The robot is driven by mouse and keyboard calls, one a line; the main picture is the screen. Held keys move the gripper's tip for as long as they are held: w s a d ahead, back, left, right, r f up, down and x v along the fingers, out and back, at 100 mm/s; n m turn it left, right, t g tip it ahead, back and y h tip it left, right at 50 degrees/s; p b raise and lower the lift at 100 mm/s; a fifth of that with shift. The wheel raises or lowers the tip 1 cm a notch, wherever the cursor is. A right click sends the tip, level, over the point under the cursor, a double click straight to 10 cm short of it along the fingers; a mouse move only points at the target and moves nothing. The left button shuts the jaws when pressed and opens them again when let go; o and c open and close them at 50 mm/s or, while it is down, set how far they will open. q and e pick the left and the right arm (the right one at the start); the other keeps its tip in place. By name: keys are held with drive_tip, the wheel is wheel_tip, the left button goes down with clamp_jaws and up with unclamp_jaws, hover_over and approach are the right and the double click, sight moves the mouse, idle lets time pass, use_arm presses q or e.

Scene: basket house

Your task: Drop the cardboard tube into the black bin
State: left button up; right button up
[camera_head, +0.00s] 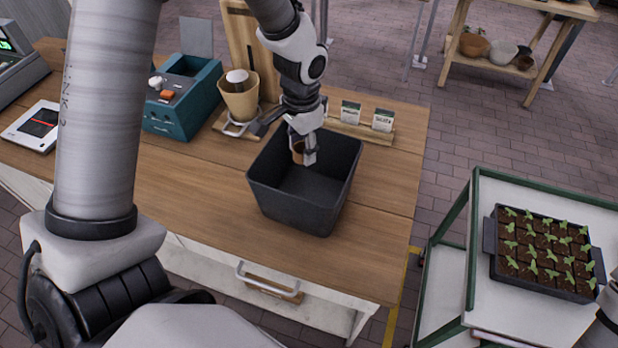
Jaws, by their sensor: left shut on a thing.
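The black bin (300,205) stands on the wooden table, its open top facing up. My left gripper (304,152) is over the back part of the bin opening, pointing down. It is shut on the brown cardboard tube (298,151), of which only a small part shows between the fingers. The tube appears at or just inside the bin's rim; its exact height is hard to tell. The inside of the bin that shows looks empty. My right gripper is out of view; a bit of what seems to be my right arm shows at the lower right edge.
A tan pot (240,100) on a stand and a teal box (182,105) are left of the bin. Small packets (383,120) stand in a wooden holder behind it. A cart holds a seedling tray (545,255) at right. The table (385,215) is clear right of the bin.

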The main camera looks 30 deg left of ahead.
use_arm(q)
drive_tip(key=shift+a, duration=0.3)
drive_tip(key=o, duration=0.8)
drive_tip(key=shift+s+a, duration=0.1)
drive_tip(key=shift+a, duration=0.1)
drive_tip(key=shift+d, duration=0.3)
wheel_tip(320, 180, up, 12)
drive_tip(key=shift+a, duration=0.1)
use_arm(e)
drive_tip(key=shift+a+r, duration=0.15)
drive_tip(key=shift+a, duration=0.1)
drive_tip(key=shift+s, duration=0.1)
